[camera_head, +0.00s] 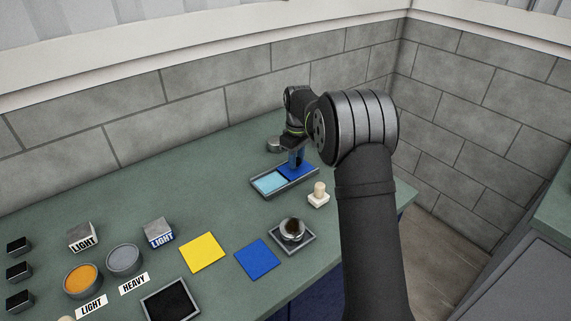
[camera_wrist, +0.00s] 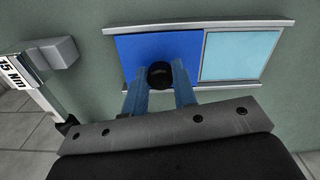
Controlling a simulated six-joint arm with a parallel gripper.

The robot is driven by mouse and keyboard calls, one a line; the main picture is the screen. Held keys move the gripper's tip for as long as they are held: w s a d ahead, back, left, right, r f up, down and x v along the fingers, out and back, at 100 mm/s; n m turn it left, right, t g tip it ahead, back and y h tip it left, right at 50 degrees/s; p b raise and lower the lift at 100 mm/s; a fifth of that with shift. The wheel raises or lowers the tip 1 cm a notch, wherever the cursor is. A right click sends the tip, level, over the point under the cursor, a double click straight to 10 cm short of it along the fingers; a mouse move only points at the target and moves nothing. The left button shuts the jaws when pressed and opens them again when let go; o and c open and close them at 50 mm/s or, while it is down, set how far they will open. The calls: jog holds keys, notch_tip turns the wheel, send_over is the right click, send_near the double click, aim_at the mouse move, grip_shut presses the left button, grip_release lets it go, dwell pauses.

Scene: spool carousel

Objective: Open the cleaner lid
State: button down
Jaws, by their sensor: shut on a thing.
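The cleaner tray (camera_head: 291,186) is a grey rectangular frame at the back right of the bench. Its blue lid (camera_wrist: 136,52) covers one half, and the light cyan half (camera_wrist: 234,54) beside it is uncovered; in the head view the cyan half (camera_head: 269,182) lies on the left. A round black knob (camera_wrist: 160,74) stands on the blue lid. My gripper (camera_head: 296,163) reaches down over the blue half. In the wrist view, the blue fingers of my gripper (camera_wrist: 161,84) are shut on the knob, one on each side. The fingers hide part of the lid.
A cream stamp-like piece (camera_head: 319,196) and a square tray with a round metal item (camera_head: 292,230) stand in front. Yellow (camera_head: 202,253) and blue (camera_head: 257,260) squares lie farther forward. A grey block (camera_wrist: 59,52) stands beside the tray. A block wall runs behind.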

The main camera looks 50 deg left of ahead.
jog(key=c, duration=1.2)
grip_release()
jog(key=shift+o, duration=0.2)
notch_tip(320, 180, up, 18)
jog(key=shift+f, duration=0.2)
jog(key=shift+f, duration=0.2)
notch_tip(320, 180, down, 17)
jog(key=shift+f, duration=0.1)
jog(key=shift+s, duration=0.1)
